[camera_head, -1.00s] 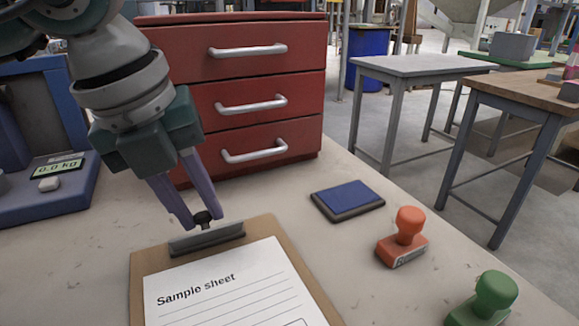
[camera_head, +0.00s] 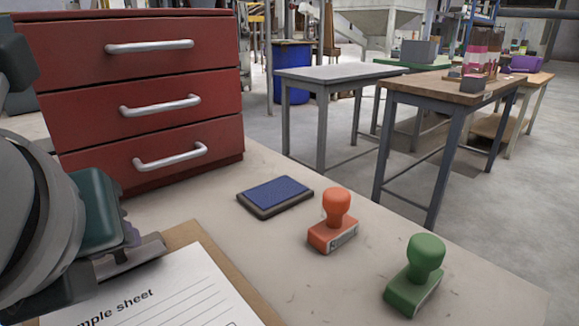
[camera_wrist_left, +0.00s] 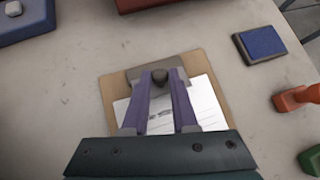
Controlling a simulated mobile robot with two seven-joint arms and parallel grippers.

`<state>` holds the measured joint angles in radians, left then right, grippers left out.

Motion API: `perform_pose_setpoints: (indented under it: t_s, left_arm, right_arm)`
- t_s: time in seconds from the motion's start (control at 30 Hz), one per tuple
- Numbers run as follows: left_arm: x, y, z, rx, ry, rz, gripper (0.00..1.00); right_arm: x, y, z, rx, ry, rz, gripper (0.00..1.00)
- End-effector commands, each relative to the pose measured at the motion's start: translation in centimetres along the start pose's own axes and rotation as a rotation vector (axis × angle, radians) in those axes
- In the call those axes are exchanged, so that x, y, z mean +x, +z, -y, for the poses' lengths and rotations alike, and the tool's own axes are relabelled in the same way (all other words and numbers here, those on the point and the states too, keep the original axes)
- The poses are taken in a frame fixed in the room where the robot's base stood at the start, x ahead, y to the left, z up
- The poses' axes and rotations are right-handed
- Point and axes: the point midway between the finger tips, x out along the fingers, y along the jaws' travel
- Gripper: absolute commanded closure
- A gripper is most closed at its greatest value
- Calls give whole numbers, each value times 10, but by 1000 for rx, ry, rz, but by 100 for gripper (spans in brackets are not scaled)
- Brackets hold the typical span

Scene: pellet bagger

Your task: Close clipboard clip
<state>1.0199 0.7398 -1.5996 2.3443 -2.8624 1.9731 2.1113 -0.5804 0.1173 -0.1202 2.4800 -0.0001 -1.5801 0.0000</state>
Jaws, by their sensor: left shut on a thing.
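The clipboard (camera_head: 240,290) lies on the table at the lower left of the head view, with a white sample sheet (camera_head: 190,285) on it. Its grey metal clip (camera_head: 130,260) crosses the far end and is partly covered by my arm. In the left wrist view the clip (camera_wrist_left: 135,77) has a dark knob (camera_wrist_left: 160,75) at its middle. My left gripper (camera_wrist_left: 160,80) has its two purple fingers on either side of this knob and is shut on it. Whether the clip is pressed flat on the paper cannot be told. My right gripper is not in view.
A blue ink pad (camera_head: 275,195), an orange stamp (camera_head: 335,220) and a green stamp (camera_head: 416,275) stand right of the clipboard. A red drawer unit (camera_head: 150,90) is behind it. Bare table lies between clipboard and stamps.

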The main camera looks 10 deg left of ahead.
Motion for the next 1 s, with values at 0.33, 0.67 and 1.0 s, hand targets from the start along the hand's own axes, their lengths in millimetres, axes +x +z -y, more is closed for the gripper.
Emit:
perform_pose_setpoints:
  t_s: [0.33,0.67,1.0]
  left_arm:
    - [-4,-3,4,41,12,153,100]
    - [-4,-10,4,69,26,271,100]
    - [-1,-17,2,82,38,334,100]
  right_arm:
    - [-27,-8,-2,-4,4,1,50]
    - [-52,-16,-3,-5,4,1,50]
    - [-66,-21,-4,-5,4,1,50]
